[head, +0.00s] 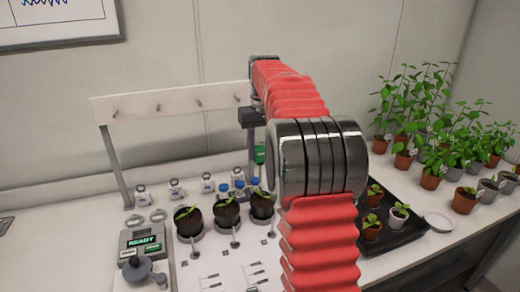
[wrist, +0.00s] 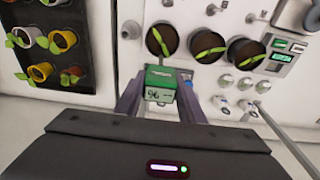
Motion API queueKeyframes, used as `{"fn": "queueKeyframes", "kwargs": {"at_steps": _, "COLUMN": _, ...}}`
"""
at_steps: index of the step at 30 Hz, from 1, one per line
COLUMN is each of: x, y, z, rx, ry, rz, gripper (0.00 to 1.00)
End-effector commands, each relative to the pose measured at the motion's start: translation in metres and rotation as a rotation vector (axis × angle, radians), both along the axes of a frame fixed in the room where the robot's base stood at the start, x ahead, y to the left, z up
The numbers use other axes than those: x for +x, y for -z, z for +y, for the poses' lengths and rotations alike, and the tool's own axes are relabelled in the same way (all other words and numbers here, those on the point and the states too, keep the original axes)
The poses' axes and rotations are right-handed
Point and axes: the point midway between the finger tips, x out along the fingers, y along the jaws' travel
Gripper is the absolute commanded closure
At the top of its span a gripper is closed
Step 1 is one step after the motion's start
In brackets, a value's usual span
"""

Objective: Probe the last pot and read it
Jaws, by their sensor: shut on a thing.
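Three dark pots with seedlings stand in a row on the white bench: the left pot (head: 188,221), the middle pot (head: 227,213) and the right pot (head: 262,207). In the wrist view the row is reversed, and the head view's right pot (wrist: 161,40) is at its left end. My gripper (wrist: 160,98) is shut on a green meter (wrist: 160,78) with a pale display showing a "%" sign; any digits are unclear. The meter also shows in the head view (head: 259,153), above and behind the right pot.
A grey device (head: 141,243) with a green "READY" screen stands left of the pots. A pegged white rack (head: 165,104) stands behind, above several small bottles. A black tray (head: 398,236) of potted seedlings and several taller plants fill the right side.

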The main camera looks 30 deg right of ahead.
Motion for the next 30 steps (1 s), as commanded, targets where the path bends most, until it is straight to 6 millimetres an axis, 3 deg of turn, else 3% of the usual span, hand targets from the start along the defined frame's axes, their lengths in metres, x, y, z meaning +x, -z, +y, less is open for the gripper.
{"fn": "queueKeyframes", "kwargs": {"at_steps": 11, "x": 0.000, "y": 0.004, "z": -0.001, "rx": 0.000, "ry": 0.002, "rz": 0.001, "gripper": 0.92}}
{"fn": "queueKeyframes", "kwargs": {"at_steps": 30, "x": -0.001, "y": 0.046, "z": -0.001, "rx": 0.001, "ry": 0.003, "rz": 0.001, "gripper": 0.92}}
